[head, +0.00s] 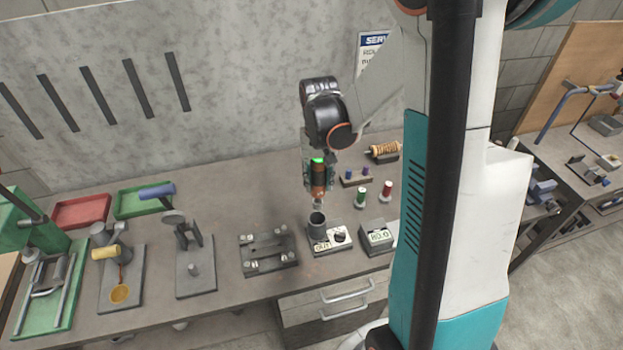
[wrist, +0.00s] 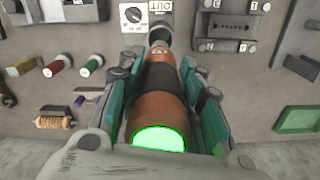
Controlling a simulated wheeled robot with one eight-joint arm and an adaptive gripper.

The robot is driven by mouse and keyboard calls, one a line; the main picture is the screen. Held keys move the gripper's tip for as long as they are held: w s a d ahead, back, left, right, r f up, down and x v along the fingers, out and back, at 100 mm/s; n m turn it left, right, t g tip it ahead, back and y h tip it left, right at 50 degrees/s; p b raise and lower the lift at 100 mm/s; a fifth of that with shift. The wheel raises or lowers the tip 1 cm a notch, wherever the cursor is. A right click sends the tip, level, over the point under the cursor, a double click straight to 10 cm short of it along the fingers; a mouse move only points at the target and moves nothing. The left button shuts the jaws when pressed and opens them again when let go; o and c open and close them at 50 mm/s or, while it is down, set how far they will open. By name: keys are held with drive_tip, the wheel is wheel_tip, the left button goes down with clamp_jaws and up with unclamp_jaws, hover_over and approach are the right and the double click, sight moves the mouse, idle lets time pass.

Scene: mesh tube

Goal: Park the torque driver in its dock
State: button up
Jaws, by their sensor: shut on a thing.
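The torque driver (head: 318,178) has a copper-orange body with a black band and a lit green end cap. My gripper (head: 317,172) is shut around its body and holds it about upright over the bench. In the wrist view the driver (wrist: 160,90) lies between the two green-padded fingers, nose pointing away from the camera. The dock (head: 316,227) is a dark round cup on a pale plate with a dial and an "OUT" label. The driver's nose is at or just above the cup's mouth; the exact gap is unclear. The dock (wrist: 158,30) is partly hidden behind the driver in the wrist view.
A readout box (head: 377,238) stands right of the dock, and a grey fixture (head: 268,252) stands left. Green and red spools (head: 361,197) and a wound bobbin (head: 384,151) sit behind to the right. Trays and other fixtures fill the left; bench behind the grey fixture is bare.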

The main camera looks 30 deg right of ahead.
drive_tip(key=b, duration=0.3)
hover_over(318, 204)
drive_tip(key=shift+w+d+f, duration=0.1)
drive_tip(key=shift+w+f, duration=0.1)
drive_tip(key=shift+f, duration=1)
drive_tip(key=shift+w+d+f, duration=0.1)
drive_tip(key=shift+w+f, duration=0.05)
drive_tip(key=shift+f, duration=1)
drive_tip(key=shift+f+b, duration=0.5)
drive_tip(key=shift+b, duration=0.3)
drive_tip(key=shift+f+b, duration=2.3)
drive_tip(key=shift+f, duration=0.3)
idle(1.9)
